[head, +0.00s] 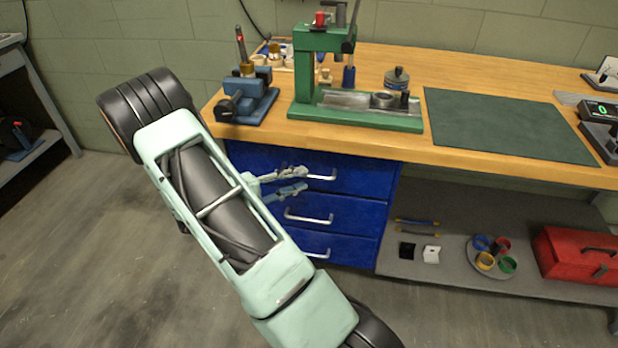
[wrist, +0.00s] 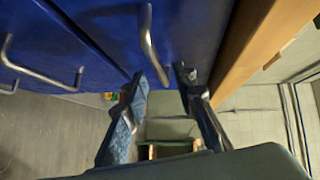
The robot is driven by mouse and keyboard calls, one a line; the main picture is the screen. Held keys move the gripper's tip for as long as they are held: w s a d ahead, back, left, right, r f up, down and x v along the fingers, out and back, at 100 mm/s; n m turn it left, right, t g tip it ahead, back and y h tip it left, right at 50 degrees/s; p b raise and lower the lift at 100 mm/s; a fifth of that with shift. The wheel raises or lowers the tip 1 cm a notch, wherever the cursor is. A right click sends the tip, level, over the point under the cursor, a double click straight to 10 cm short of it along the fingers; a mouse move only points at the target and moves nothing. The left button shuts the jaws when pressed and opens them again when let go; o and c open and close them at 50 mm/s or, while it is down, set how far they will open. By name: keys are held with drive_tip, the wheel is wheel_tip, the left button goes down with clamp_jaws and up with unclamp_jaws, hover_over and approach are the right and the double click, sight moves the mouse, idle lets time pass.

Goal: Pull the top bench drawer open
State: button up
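The blue top drawer (head: 358,172) sits under the wooden bench top and looks shut, level with the drawers below. Its silver bar handle (head: 322,177) shows at the top of the wrist view (wrist: 148,40). My gripper (head: 303,180) is at the left part of this handle in the head view. It also shows in the wrist view (wrist: 162,78), with its two fingers apart and the near end of the handle between the tips in the picture. I cannot tell whether either finger touches the handle. The fingers cover the handle's left end in the head view.
The middle drawer (head: 345,215) and bottom drawer (head: 350,247) below have similar handles. The wooden bench top (head: 460,80) overhangs close beside one finger in the wrist view. A green press (head: 330,115) and a blue vise (head: 246,100) stand above. The floor in front is clear.

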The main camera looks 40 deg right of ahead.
sight(309, 176)
drive_tip(key=shift+s+d+f, duration=0.1)
drive_tip(key=shift+d+f, duration=0.05)
drive_tip(key=shift+d, duration=0.85)
drive_tip(key=shift+s+d+f, duration=0.1)
drive_tip(key=shift+d+f, duration=0.05)
drive_tip(key=shift+d, duration=0.85)
drive_tip(key=shift+c, duration=0.5)
clamp_jaws()
